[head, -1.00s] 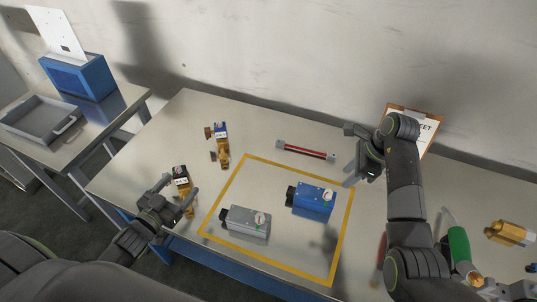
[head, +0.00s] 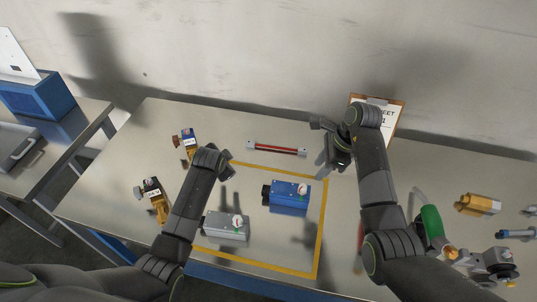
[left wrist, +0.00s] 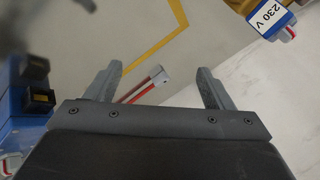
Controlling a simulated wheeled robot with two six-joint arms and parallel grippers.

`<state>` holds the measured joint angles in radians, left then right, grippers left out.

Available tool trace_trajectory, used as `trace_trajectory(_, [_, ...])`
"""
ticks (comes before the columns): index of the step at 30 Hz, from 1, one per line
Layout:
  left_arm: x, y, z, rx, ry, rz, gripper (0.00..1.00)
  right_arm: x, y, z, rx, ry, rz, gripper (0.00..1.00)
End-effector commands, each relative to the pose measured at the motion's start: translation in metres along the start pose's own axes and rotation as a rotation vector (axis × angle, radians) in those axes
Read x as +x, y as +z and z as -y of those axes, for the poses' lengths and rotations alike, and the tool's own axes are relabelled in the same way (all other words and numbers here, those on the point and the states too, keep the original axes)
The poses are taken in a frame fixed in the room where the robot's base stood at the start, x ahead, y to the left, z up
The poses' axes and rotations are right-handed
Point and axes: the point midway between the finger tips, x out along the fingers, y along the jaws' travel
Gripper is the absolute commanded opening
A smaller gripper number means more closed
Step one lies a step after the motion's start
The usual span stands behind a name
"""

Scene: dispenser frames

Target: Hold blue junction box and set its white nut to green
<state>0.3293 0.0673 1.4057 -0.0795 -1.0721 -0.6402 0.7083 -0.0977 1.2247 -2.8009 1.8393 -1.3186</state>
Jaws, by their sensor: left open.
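The blue junction box (head: 288,199) lies inside the yellow taped square, with a black connector on its left end. Its white nut (head: 304,188) sits on top near the right end, with a green mark beside it. What appears to be the same blue box (left wrist: 18,112) is cut off at the left edge of the left wrist view. My left gripper (left wrist: 158,72) is open and empty, above the table left of the blue box; my arm hides its fingers in the head view. My right gripper (head: 323,150) hangs above the table, up and right of the box; its jaw opening is unclear.
A grey box (head: 226,229) with a white nut lies inside the yellow tape (head: 321,235). A red bar (head: 277,149) lies behind the tape. Brass parts with blue or white labels stand at left. A clipboard (head: 396,128), green-handled tool (head: 432,222) and brass fitting (head: 478,204) lie at right.

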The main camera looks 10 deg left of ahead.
Motion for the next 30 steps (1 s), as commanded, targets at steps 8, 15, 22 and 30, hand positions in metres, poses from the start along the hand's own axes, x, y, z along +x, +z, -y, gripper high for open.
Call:
trace_trajectory(8, [-0.032, -0.064, -0.034, 0.315, 0.263, 0.111, 0.75, 0.0, 0.0, 0.0, 0.0, 0.0, 0.0, 0.36])
trace_trajectory(15, [-0.079, -0.107, -0.061, 0.606, 0.497, 0.159, 0.75, 0.0, 0.0, 0.0, 0.0, 0.0, 0.0, 0.36])
trace_trajectory(22, [-0.112, -0.126, -0.074, 0.778, 0.638, 0.172, 0.75, 0.0, 0.0, 0.0, 0.0, 0.0, 0.0, 0.36])
trace_trajectory(30, [-0.109, -0.123, -0.084, 0.817, 0.674, 0.176, 0.75, 0.0, 0.0, 0.0, 0.0, 0.0, 0.0, 0.36])
